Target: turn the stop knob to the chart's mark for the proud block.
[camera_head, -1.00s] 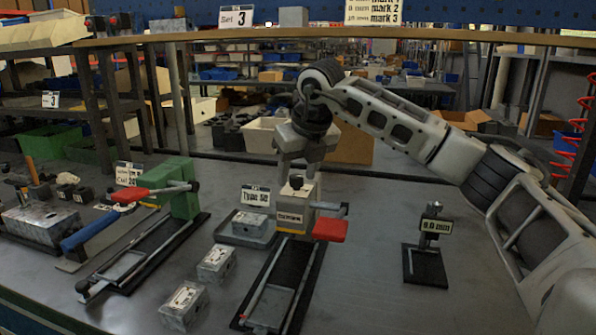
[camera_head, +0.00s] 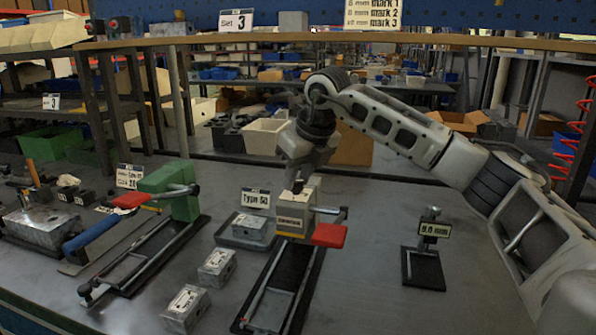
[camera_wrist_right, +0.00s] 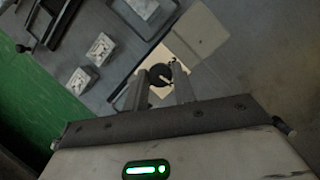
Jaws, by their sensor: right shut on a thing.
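My right gripper (camera_head: 298,187) points down at the top of the beige stop unit (camera_head: 292,217), its fingers closed around the stop knob. In the right wrist view the dark round knob (camera_wrist_right: 161,75) with a pale pointer line sits between the two fingertips. The knob is mostly hidden in the head view. The chart (camera_head: 372,15) at the top edge lists marks 1, 2 and 3 against millimetre sizes, with its top cut off. Metal blocks stand left of the unit: one (camera_head: 217,267), another (camera_head: 185,307), and one in a tray (camera_head: 249,228). My left gripper is out of view.
A red lever (camera_head: 329,235) sticks out right of the stop unit, above a dark rail base. A small stand (camera_head: 425,262) with a display reading about 9.0 mm is further right. A green fixture (camera_head: 170,190) with handles is at left. Bench between unit and stand is clear.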

